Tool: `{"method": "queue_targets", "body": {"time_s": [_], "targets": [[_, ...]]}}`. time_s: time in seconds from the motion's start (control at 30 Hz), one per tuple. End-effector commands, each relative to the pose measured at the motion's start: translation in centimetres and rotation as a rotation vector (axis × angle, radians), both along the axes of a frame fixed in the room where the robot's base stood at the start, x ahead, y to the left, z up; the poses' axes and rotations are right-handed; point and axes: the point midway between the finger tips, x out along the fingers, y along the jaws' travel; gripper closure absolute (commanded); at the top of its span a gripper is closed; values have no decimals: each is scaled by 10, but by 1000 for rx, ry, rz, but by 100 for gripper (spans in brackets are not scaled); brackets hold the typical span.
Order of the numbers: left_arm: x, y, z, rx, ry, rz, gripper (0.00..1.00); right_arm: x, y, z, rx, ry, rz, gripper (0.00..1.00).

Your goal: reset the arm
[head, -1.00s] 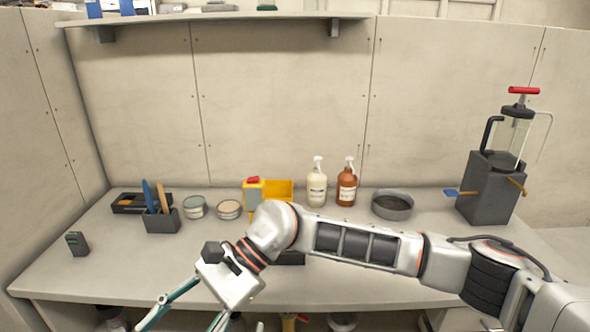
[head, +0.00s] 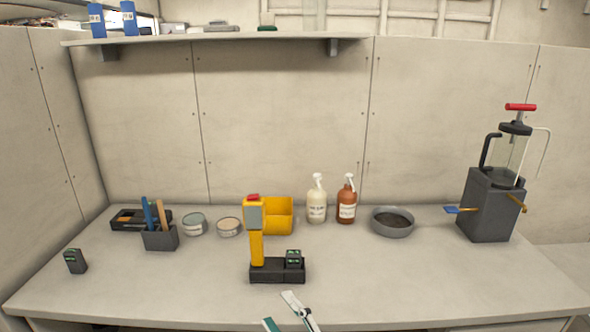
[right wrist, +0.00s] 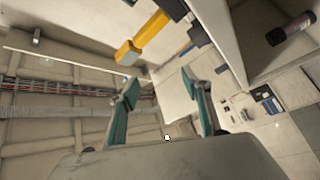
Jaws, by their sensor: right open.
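My right gripper (head: 278,310) shows only by its teal and pale fingers at the bottom edge of the head view, low at the bench's front edge. The right wrist view shows its two fingers (right wrist: 160,88) spread apart with nothing between them. The rest of my right arm is out of the head view. My left gripper is in neither view.
A yellow tool on a black base (head: 277,271) stands on the bench (head: 380,285) beyond the fingers. A yellow bin (head: 280,217), two bottles (head: 317,205), a grey bowl (head: 392,222) and a pump unit (head: 490,205) stand behind. The front right is clear.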

Motion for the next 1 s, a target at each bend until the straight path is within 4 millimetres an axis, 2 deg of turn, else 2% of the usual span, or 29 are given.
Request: {"method": "queue_targets", "body": {"time_s": [0.03, 0.1, 0.17, 0.3, 0.4, 0.5, 0.6, 0.7, 1.0], "targets": [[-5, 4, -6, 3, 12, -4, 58, -5, -23, -30, 45, 122, -44, 52], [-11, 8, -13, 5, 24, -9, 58, -13, -53, -68, 107, 278, -102, 52], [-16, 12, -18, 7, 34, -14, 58, -24, -78, -99, 158, 402, -154, 52], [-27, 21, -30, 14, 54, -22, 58, -63, -134, -168, 276, 672, -282, 52], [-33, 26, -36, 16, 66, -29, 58, -96, -170, -208, 351, 833, -371, 52], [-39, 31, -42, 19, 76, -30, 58, -128, -197, -237, 412, 956, -447, 52], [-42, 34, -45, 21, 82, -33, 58, -151, -215, -255, 452, 1036, -501, 52], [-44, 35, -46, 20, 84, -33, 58, -164, -225, -264, 475, 1077, -531, 52], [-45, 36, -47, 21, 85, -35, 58, -167, -228, -267, 482, 1089, -539, 52]]}}
